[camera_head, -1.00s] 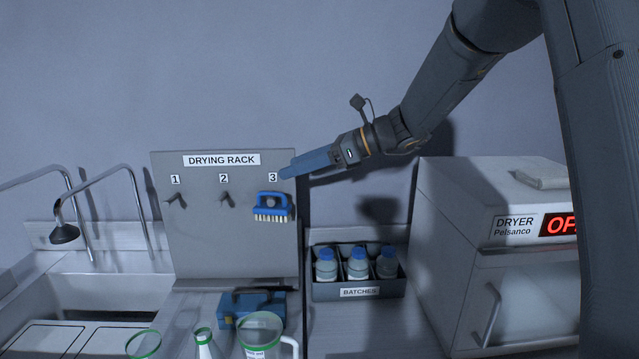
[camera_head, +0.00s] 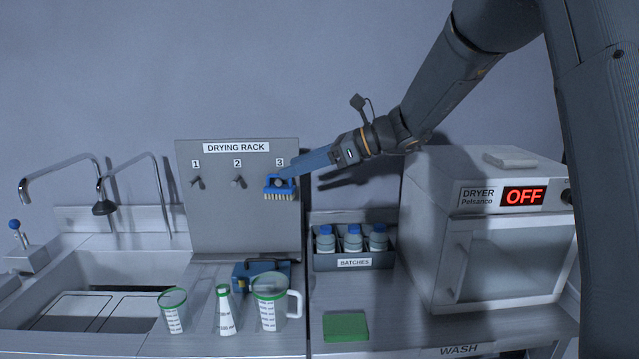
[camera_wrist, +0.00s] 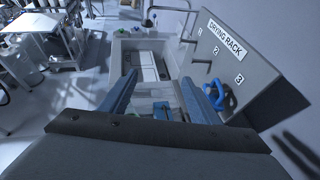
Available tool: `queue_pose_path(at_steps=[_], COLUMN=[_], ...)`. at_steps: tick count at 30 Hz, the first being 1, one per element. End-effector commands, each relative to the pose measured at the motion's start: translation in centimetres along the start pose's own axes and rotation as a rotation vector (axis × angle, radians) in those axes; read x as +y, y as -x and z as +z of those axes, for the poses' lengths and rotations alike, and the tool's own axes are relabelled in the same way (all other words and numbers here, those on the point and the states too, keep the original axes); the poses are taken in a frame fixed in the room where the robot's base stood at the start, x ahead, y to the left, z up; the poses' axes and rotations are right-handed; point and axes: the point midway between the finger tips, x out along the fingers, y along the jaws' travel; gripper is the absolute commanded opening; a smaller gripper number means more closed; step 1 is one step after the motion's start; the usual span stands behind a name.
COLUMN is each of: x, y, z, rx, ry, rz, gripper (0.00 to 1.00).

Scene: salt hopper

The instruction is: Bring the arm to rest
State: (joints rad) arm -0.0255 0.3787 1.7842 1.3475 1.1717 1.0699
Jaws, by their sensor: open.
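My gripper (camera_head: 296,168) is in front of the drying rack's right edge, close to peg 3, with its fingers pointing left. In the wrist view my gripper (camera_wrist: 160,95) shows its two blue fingers apart with nothing between them. A blue brush (camera_head: 279,188) with pale bristles hangs at peg 3 of the drying rack (camera_head: 240,220). The brush also shows in the wrist view (camera_wrist: 231,98), just right of the right finger. In the head view the fingertips overlap the brush's upper right, and I cannot tell whether they touch it.
The dryer (camera_head: 424,240), reading OFF, stands at right below my arm. A batches box (camera_head: 325,264) holds several bottles. A blue case (camera_head: 262,275), a beaker (camera_head: 173,310), a flask (camera_head: 226,312), a jug (camera_head: 270,305) and a green pad (camera_head: 345,327) are on the counter. A sink lies left.

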Motion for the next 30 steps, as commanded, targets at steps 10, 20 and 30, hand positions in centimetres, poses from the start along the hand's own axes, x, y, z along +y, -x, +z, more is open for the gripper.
queue_pose_path(at_steps=[10, 20, 30], x=[1.4, 4.7, 12.4], y=[0.0, 0.7, 5.7], z=[-4.0, -12.4, -29.4], rx=[0.103, 0.312, 0.708], ry=[0.084, 0.277, 0.811], rz=[0.011, 0.070, 0.363], gripper=[0.57, 0.57, 0.57])
